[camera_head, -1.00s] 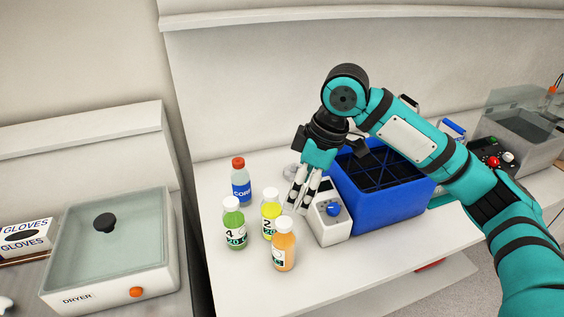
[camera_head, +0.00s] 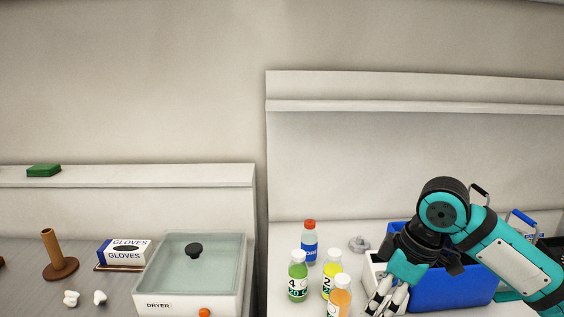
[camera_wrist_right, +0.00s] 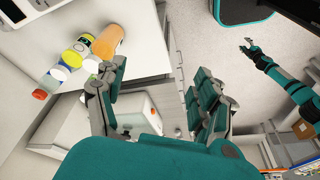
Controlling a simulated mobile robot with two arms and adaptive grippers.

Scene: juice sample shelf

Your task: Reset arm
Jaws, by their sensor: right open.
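My right gripper (camera_head: 386,297) is open and empty in the head view, in front of the white box (camera_head: 371,268) and to the right of the juice bottles. Its spread fingers also show in the right wrist view (camera_wrist_right: 158,92), with nothing between them. A teal arm that seems to be my left one shows at the right of that view, with its small gripper (camera_wrist_right: 248,45); its jaws are too small to read. The left arm is not in the head view.
Green (camera_head: 298,279), yellow (camera_head: 331,284) and orange (camera_head: 339,300) bottles and a red-capped bottle (camera_head: 309,244) stand beside my right gripper. A blue crate (camera_head: 455,292) is behind my right arm. A dryer (camera_head: 190,270) and glove box (camera_head: 124,254) stand left.

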